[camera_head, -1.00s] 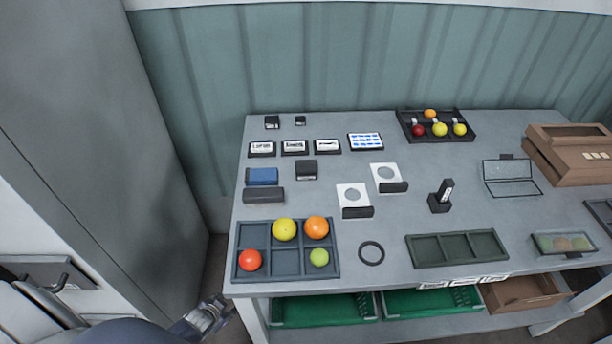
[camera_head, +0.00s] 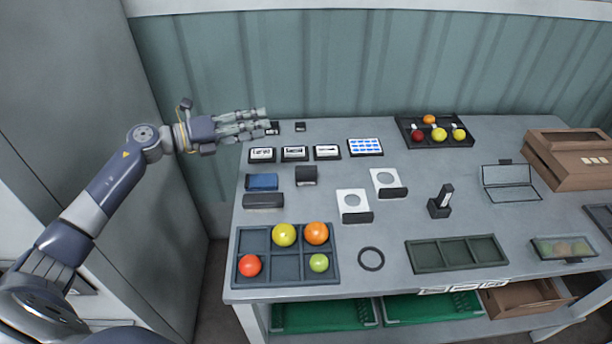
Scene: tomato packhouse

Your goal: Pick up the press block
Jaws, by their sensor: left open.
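I cannot tell for sure which item is the press block. A small dark block (camera_head: 306,175) lies on the left part of the grey table, right of a blue block (camera_head: 262,181). A longer dark block (camera_head: 263,200) lies in front of the blue one. My left gripper (camera_head: 254,124) is over the table's back left corner, fingers pointing right, open and empty. It is behind these blocks and apart from them, and partly covers a small black item (camera_head: 273,127) there. My right gripper is not in view.
Label plates (camera_head: 295,153) stand in front of my left gripper. A divided tray (camera_head: 287,267) with several round fruits is at the front left. A black upright device (camera_head: 440,203), an empty green tray (camera_head: 457,252) and a brown box (camera_head: 570,158) are further right.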

